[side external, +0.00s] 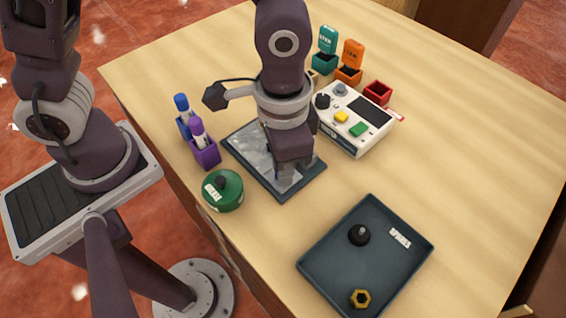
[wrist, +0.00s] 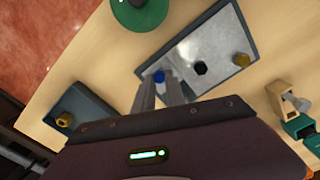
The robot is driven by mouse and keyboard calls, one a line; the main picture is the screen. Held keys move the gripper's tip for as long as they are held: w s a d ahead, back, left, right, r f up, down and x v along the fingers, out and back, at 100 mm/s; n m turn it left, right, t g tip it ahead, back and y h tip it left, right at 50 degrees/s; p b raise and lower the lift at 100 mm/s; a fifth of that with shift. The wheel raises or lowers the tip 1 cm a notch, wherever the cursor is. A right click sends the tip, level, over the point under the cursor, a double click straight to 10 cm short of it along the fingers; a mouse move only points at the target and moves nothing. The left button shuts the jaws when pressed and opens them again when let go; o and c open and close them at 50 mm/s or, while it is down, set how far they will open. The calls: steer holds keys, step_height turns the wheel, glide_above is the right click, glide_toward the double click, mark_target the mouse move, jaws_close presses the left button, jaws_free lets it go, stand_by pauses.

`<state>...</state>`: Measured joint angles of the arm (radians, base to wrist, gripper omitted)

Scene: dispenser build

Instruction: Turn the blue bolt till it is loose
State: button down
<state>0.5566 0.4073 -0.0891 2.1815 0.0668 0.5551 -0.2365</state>
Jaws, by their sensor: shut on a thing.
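The blue bolt (wrist: 158,76) stands at one end of the grey metal plate (wrist: 205,45) in the wrist view. My gripper (wrist: 160,86) has its fingertips at the bolt's head, shut on it. A black bolt (wrist: 201,68) and a brass bolt (wrist: 241,59) stand in a row with it on the plate. In the side external view my gripper (side external: 283,176) points down over the dark-rimmed plate (side external: 313,186). The blue bolt cannot be made out clearly there, and the gripper hides much of the plate.
A green round tin (side external: 222,192) and pen holders (side external: 205,153) stand left of the plate. A dark spares tray (side external: 330,237) holds a black knob and a brass nut. A white control box (side external: 345,133) and small lidded boxes (side external: 349,74) stand behind. The table's right side is clear.

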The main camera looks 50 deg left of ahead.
steer(key=shift+a+n, duration=0.1)
steer(key=shift+n, duration=2.1)
steer(key=c, duration=1.4)
jaws_free()
step_height(320, 180, up, 7)
steer(key=shift+r, duration=0.1)
steer(key=s+a+r+t, duration=0.2)
steer(key=a+r, duration=0.1)
steer(key=a, duration=0.2)
steer(key=s+a+r+t, duration=0.1)
steer(key=s+a+r, duration=0.2)
steer(key=a, duration=0.3)
steer(key=s+a+r+t, duration=0.2)
steer(key=a+r, duration=0.1)
steer(key=a, duration=0.3)
steer(key=shift+s+r+n+t, duration=0.2)
steer(key=shift+r+n+t, duration=0.1)
steer(key=shift+r+n, duration=0.1)
